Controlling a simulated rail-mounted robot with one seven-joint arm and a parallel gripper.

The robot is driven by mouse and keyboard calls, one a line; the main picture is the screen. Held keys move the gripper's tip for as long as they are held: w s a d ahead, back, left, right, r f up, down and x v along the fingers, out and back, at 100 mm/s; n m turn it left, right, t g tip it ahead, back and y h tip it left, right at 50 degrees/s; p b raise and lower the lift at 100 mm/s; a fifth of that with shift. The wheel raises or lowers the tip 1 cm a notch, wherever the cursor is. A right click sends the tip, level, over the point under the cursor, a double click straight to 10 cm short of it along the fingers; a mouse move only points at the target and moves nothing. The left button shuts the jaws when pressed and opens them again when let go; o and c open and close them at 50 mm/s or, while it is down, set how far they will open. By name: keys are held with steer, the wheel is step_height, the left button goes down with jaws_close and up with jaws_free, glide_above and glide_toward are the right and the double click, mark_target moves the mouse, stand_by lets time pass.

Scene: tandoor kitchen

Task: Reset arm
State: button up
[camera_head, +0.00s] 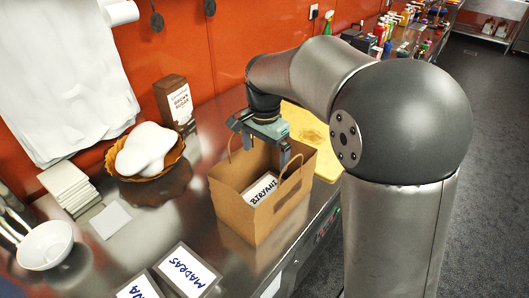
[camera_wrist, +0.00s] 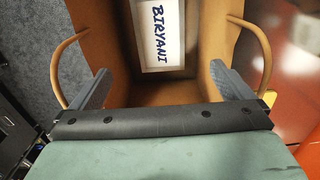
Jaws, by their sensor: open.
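My gripper (camera_head: 266,148) is over the open top of a brown paper bag (camera_head: 240,209) on the steel counter. In the wrist view my gripper (camera_wrist: 165,88) is open, with its two fingers apart and nothing between them. A container with a white label reading BIRYANI (camera_head: 262,189) is inside the bag; it also shows in the wrist view as the labelled container (camera_wrist: 159,36). The bag, also in the wrist view (camera_wrist: 205,35), stands upright, and its handles rise at either side of my fingers. The container's lower part is hidden by the bag.
Two labelled containers, one reading MADRAS (camera_head: 187,271), lie at the counter's front. A basket with white dough-like lumps (camera_head: 146,150), a brown sugar box (camera_head: 175,102), stacked white squares (camera_head: 68,187) and a white bowl (camera_head: 45,245) stand left. A wooden board (camera_head: 318,150) lies behind the bag.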

step_height(320, 180, up, 7)
steer(key=p, duration=0.5)
stand_by(0.3)
steer(key=s+d+f+n, duration=0.1)
steer(key=s+d, duration=0.3)
steer(key=s, duration=0.4)
steer(key=s+d+f+n, duration=0.2)
steer(key=s+d+n, duration=0.2)
steer(key=s, duration=0.4)
steer(key=s+d+f+n+t, duration=0.1)
steer(key=s+d+f+n, duration=0.1)
steer(key=s+d, duration=0.4)
steer(key=shift+s+d+f+n, duration=0.2)
steer(key=shift+s+n, duration=0.5)
steer(key=shift+s, duration=0.45)
